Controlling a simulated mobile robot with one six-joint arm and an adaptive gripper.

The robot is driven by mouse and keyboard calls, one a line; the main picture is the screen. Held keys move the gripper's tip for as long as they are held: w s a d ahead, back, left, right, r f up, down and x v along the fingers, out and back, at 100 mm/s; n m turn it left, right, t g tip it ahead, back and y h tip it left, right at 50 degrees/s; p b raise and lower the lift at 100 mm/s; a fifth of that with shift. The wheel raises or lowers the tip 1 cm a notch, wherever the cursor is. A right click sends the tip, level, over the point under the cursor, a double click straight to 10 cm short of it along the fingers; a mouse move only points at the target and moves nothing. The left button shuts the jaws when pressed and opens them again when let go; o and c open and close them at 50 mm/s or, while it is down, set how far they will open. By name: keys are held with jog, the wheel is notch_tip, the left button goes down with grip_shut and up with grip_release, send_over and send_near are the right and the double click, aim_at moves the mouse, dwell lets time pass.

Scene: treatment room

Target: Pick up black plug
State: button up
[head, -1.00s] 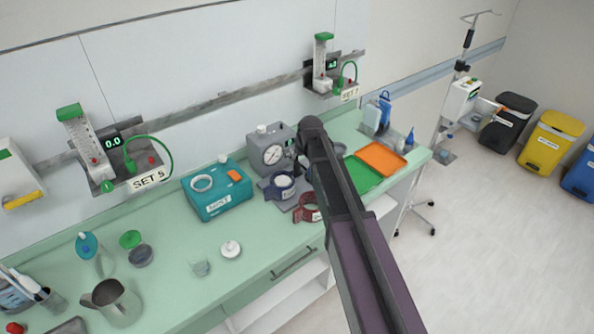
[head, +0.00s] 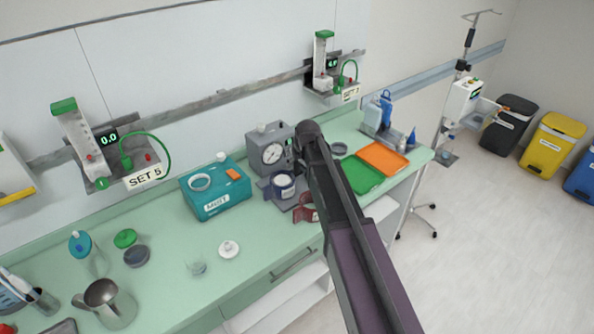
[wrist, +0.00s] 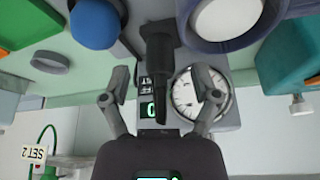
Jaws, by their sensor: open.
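A black plug (wrist: 160,62) shows in the wrist view, its narrow end pointing down the picture between my fingers. It is in front of the grey device with a dial gauge (wrist: 190,98) and a green-lit display. My gripper (wrist: 161,97) is open, with one finger on each side of the plug and a visible gap to both. In the head view, the grey gauge device (head: 268,150) stands on the green counter; my arm covers the plug and most of my gripper there.
A blue ball (wrist: 96,24) and a dark-rimmed cup with a white top (wrist: 228,18) are close to the plug. A teal box (head: 216,204) stands left of the device. Green (head: 361,174) and orange (head: 384,158) trays lie to the right.

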jog(key=shift+b+x, duration=0.5)
jog(key=shift+x, duration=0.35)
grip_shut()
jog(key=shift+r, duration=0.15)
notch_tip(320, 180, up, 3)
jog(key=p, duration=0.3)
jog(key=shift+r+p, duration=0.15)
jog(key=shift+p, duration=0.15)
jog(key=s+d+r+p, duration=0.1)
jog(key=s+d, duration=0.1)
jog(key=s, duration=1.4)
jog(key=shift+r, duration=0.25)
jog(key=shift+s, duration=0.1)
